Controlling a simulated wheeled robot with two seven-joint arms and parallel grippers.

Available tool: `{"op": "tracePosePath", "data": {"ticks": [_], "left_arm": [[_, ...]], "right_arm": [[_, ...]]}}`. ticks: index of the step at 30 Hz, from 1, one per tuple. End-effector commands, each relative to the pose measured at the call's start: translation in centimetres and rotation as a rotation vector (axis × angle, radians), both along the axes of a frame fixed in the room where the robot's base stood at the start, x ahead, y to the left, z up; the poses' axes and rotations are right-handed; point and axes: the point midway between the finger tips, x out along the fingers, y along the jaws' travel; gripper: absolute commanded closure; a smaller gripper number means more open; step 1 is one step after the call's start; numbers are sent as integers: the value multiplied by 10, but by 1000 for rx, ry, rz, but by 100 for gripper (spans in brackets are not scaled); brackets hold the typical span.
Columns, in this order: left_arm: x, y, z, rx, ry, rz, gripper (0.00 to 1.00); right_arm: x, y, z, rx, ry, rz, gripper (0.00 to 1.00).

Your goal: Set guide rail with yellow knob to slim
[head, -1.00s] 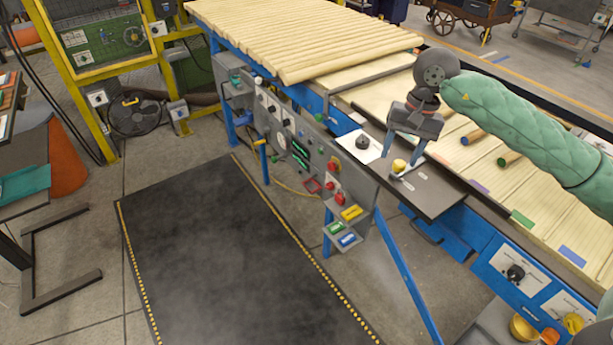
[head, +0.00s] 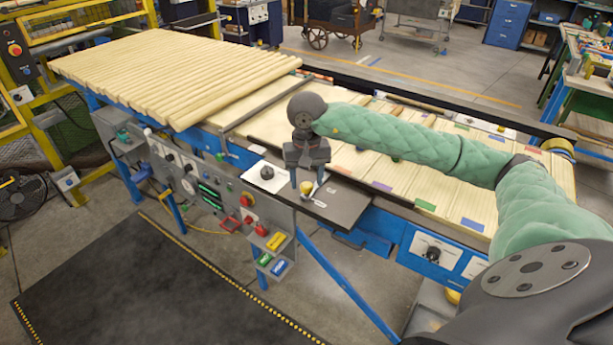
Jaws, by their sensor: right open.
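The yellow knob (head: 306,187) sits on a small white label plate on the dark grey shelf (head: 340,203) at the front side of the line. My right gripper (head: 306,184) points down over it, its two fingers open, one on each side of the knob. I cannot tell whether the fingers touch it. The print on the knob's plate is too small to read, so its setting cannot be told. The guide rail (head: 268,102) seems to be the grey bar across the belt. My left gripper is not in view.
A black knob (head: 267,173) on a white plate stands just left of the gripper. A control panel (head: 215,190) with red knobs and coloured buttons hangs below. Pale wood rods (head: 170,75) lie at the back left. The dark floor mat (head: 150,290) is clear.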

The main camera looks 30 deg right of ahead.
Motion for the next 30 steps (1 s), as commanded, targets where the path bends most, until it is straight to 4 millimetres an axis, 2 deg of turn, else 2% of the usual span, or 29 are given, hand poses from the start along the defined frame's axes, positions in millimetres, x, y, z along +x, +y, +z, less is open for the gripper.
{"op": "tracePosePath", "data": {"ticks": [13,14,21,28,30], "left_arm": [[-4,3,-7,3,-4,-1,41],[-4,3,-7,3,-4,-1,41],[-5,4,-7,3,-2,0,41],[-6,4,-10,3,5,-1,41],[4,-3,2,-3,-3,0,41]], "right_arm": [[0,0,-8,1,1,1,48],[0,0,-8,1,1,1,52],[0,0,-8,1,1,1,99],[0,-3,-10,0,0,0,100],[0,-8,-11,-1,0,0,100]]}}
